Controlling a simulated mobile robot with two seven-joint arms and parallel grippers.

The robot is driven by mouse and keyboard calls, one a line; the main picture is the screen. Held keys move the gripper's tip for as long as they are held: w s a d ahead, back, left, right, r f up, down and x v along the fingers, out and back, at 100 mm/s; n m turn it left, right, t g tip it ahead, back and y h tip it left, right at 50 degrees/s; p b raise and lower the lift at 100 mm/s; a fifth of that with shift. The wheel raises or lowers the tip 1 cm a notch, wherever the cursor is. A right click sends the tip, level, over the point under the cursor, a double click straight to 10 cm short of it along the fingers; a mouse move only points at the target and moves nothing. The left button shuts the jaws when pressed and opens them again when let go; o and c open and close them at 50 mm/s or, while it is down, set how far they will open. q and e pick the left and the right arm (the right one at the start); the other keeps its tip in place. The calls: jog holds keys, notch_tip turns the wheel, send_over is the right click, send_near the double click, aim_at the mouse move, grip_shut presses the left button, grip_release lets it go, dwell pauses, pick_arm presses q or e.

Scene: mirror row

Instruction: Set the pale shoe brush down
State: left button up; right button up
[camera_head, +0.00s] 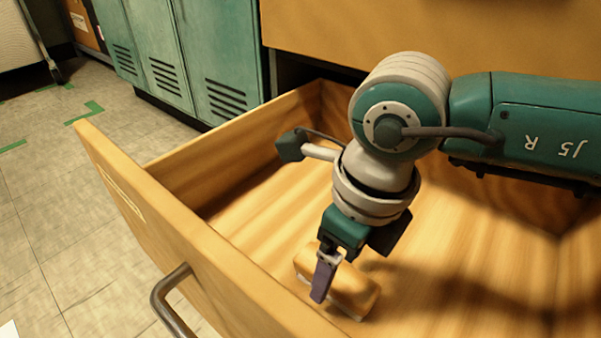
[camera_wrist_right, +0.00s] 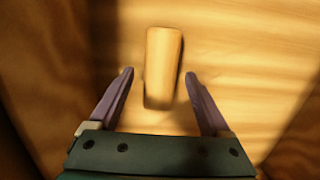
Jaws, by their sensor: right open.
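The pale shoe brush (camera_head: 355,293) lies on the floor of the open wooden drawer (camera_head: 255,215), near its front panel. My right gripper (camera_head: 322,280) is just above and around the brush, and one finger hides part of it in the head view. In the right wrist view, the brush (camera_wrist_right: 163,68) shows between and beyond the two purple fingertips of the right gripper (camera_wrist_right: 160,74). The fingers are spread, with a gap on each side of the brush. My left gripper is not in view.
The drawer's front panel (camera_head: 180,240) with a metal handle (camera_head: 172,300) stands close to the gripper on the left. The drawer floor is bare to the right. Green lockers (camera_head: 185,60) stand behind, and the tiled floor (camera_head: 60,220) is clear at left.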

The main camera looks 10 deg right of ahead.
aim_at(347, 278)
pick_arm(q)
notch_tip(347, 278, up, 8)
jog(key=p, duration=0.6)
pick_arm(e)
notch_tip(347, 278, up, 10)
jog(key=s, duration=0.1)
jog(key=shift+d, duration=0.4)
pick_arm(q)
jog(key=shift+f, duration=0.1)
